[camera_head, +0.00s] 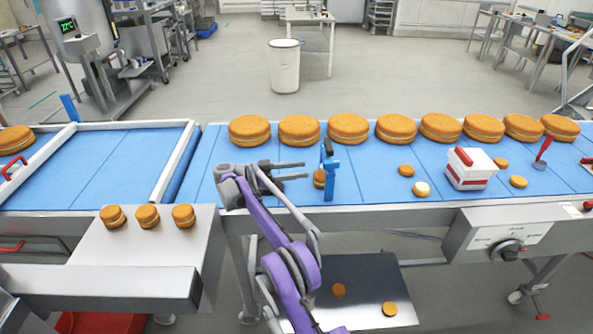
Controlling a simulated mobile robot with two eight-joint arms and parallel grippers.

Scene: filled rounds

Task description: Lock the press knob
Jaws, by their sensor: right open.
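A black and silver rotary knob (507,250) sits on a white-faced control box on the front of the conveyor, at the lower right. A small upright blue device (329,172) with a dark top stands on the blue belt, with a small filled round (319,178) beside it. I cannot tell which of these holds the press knob, or whether it is locked. My right gripper (305,170) is open above the belt. My left gripper is not in view.
Several large filled rounds (348,128) line the belt's far side. A white box with a red handle (471,168), small rounds and a red-handled tool (542,152) stand to the right. Three small rounds (147,216) sit on the left metal shelf; a pale divider (176,160) crosses the belt.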

